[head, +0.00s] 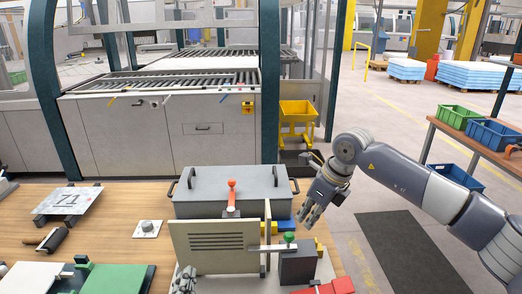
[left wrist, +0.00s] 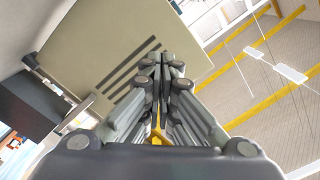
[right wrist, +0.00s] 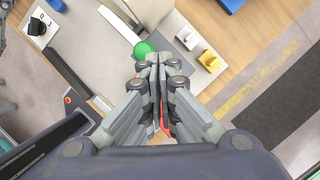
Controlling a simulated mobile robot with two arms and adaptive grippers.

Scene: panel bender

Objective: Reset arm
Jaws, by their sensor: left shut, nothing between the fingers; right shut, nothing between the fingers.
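My right gripper (head: 308,218) is shut and empty, held above the right side of the bench fixture; its fingers also show in the right wrist view (right wrist: 157,60). A green knob (head: 289,237) sits at the grey block (head: 297,264) of the fixture, below this gripper; it shows just left of the fingertips in the right wrist view (right wrist: 143,50). My left gripper (head: 184,279) is shut and empty at the bottom of the head view, in front of the slotted beige panel (head: 215,240), which also fills the left wrist view (left wrist: 110,55). A red-topped lever (head: 231,185) stands behind the panel.
A grey lidded box (head: 200,205) stands behind the fixture. A side table (head: 470,140) holds green and blue bins.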

